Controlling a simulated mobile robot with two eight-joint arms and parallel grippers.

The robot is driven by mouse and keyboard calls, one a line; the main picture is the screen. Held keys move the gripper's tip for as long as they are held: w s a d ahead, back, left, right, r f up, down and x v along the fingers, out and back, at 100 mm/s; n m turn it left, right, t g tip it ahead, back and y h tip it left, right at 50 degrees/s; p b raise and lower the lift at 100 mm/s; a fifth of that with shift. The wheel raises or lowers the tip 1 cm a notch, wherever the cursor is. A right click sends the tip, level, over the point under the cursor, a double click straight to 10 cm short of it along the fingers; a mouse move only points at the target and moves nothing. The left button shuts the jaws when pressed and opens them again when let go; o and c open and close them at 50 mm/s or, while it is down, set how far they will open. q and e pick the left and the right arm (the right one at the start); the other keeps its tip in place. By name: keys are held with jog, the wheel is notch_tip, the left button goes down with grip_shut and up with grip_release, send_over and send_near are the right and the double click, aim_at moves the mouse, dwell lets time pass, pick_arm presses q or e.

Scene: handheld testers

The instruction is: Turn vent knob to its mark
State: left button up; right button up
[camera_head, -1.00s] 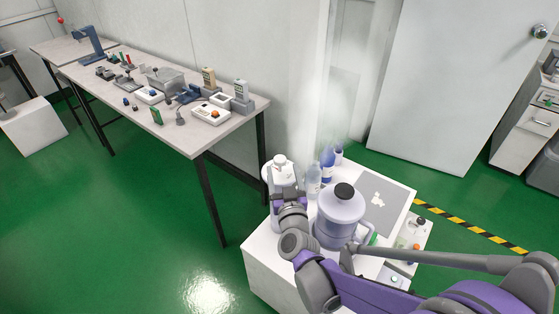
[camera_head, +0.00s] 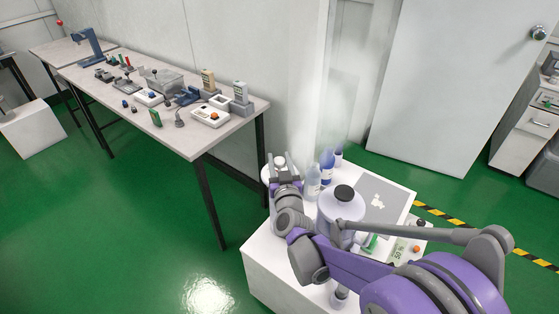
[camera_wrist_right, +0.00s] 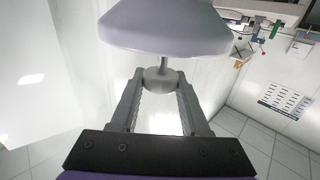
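My right gripper (camera_head: 284,165) is at the back left corner of the white cabinet, at a pale round vessel with a small knob (camera_head: 280,160) on top. In the right wrist view, a small grey knob (camera_wrist_right: 160,82) on a thin stem sits between the tips of my spread right fingers (camera_wrist_right: 160,92). A wide pale lavender dome (camera_wrist_right: 165,27) is beyond it. The fingers are on both sides of the knob; I cannot tell if they touch it. No mark on the knob is readable. My left gripper is not in view.
A lavender jug (camera_head: 343,203) with a black cap stands beside my right arm on the white cabinet (camera_head: 263,262). Blue bottles (camera_head: 327,166) and a clear bottle (camera_head: 313,182) stand close behind. A long table (camera_head: 222,134) at the left holds several testers.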

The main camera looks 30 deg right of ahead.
grip_shut()
jog(key=shift+a+f+m+g+h+b, duration=0.1)
jog(key=shift+f+m+g+h+b, duration=0.1)
jog(key=shift+m+g+h+b, duration=1.05)
jog(key=shift+w+m+h+b, duration=0.1)
jog(key=shift+m+h+b, duration=0.35)
jog(key=shift+h, duration=0.6)
jog(key=shift+r+m+g+h, duration=0.1)
jog(key=shift+m+g+h, duration=0.8)
jog(key=shift+g+h, duration=0.15)
jog(key=m+g+h, duration=0.2)
jog(key=g, duration=0.1)
jog(key=m+g+h, duration=0.2)
jog(key=m+g, duration=0.1)
jog(key=g, duration=0.1)
jog(key=shift+r, duration=0.1)
jog(key=m+g+p, duration=0.1)
jog(key=m+g, duration=0.2)
jog(key=g, duration=0.2)
jog(key=m+g, duration=0.4)
jog(key=g, duration=0.1)
jog(key=shift+g+p, duration=0.3)
jog(key=shift+p, duration=0.05)
jog(key=shift+y, duration=0.25)
